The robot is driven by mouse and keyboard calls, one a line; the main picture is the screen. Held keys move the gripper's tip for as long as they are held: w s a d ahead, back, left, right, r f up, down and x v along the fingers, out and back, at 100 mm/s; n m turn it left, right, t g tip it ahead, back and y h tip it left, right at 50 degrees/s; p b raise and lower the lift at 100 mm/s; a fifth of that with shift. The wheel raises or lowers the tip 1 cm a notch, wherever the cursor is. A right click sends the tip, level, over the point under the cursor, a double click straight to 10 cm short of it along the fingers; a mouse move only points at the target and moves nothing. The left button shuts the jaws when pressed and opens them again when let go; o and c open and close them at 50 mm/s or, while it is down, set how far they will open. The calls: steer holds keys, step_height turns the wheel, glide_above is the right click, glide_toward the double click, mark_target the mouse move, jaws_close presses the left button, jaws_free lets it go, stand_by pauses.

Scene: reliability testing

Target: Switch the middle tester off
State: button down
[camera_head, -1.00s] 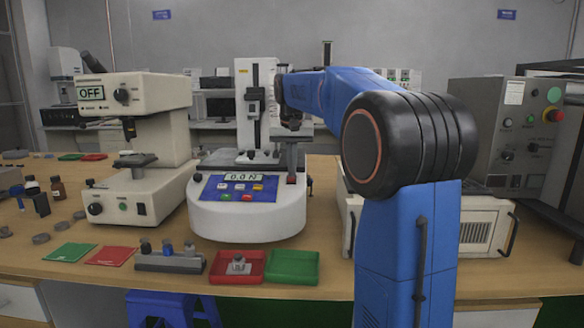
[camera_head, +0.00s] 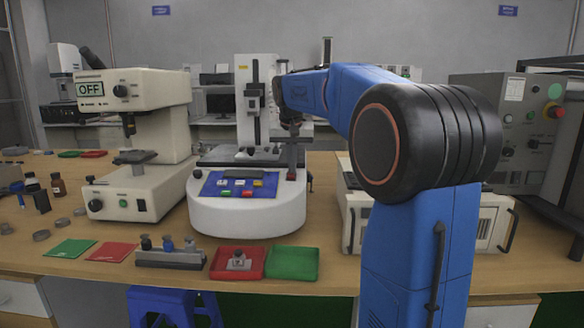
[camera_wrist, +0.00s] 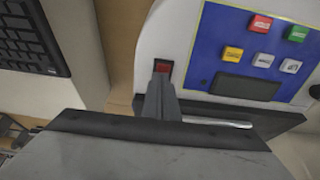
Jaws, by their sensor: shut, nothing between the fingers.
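The middle tester (camera_head: 246,212) is a white machine with a rounded base and a blue control panel (camera_head: 218,186). Its display is dark; in the wrist view the dark display (camera_wrist: 245,86) is blank too. A red rocker switch (camera_wrist: 163,66) sits in a dark frame beside the panel. My gripper (camera_wrist: 160,80) is shut and empty, its tips pointing down at the switch, touching it or very close; I cannot tell which. The fingers partly cover the switch. In the head view my gripper (camera_head: 291,168) is above the right side of the base.
A cream tester (camera_head: 132,85) showing OFF stands to the left. A grey machine (camera_head: 490,125) with knobs stands to the right. A red tray (camera_head: 218,274) with a small metal part and an empty green tray (camera_head: 292,264) lie in front. A keyboard (camera_wrist: 28,38) shows in the wrist view.

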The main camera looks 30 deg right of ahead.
mark_target(292, 176)
steer(key=shift+w+d, duration=0.1)
steer(key=shift+w, duration=0.05)
steer(key=shift+r, duration=0.3)
steer(key=r, duration=0.3)
steer(key=shift+s+r, duration=0.25)
steer(key=shift+r, duration=0.15)
steer(key=s+v, duration=0.1)
steer(key=v, duration=0.8)
steer(key=shift+a, duration=0.5)
steer(key=s+a+f+n, duration=0.2)
steer(key=s+a+f, duration=0.3)
steer(key=s+f, duration=0.6)
steer(key=s+a+f+n+t+y, duration=0.1)
steer(key=s+a+f, duration=0.4)
steer(key=s+f, duration=0.6)
steer(key=s+a+f+n+y, duration=0.1)
steer(key=s+a+f+n, duration=0.2)
steer(key=s+a+f, duration=0.3)
steer(key=s+f, duration=0.5)
steer(key=f, duration=0.1)
steer(key=shift+f+n, duration=0.25)
steer(key=shift+n, duration=0.15)
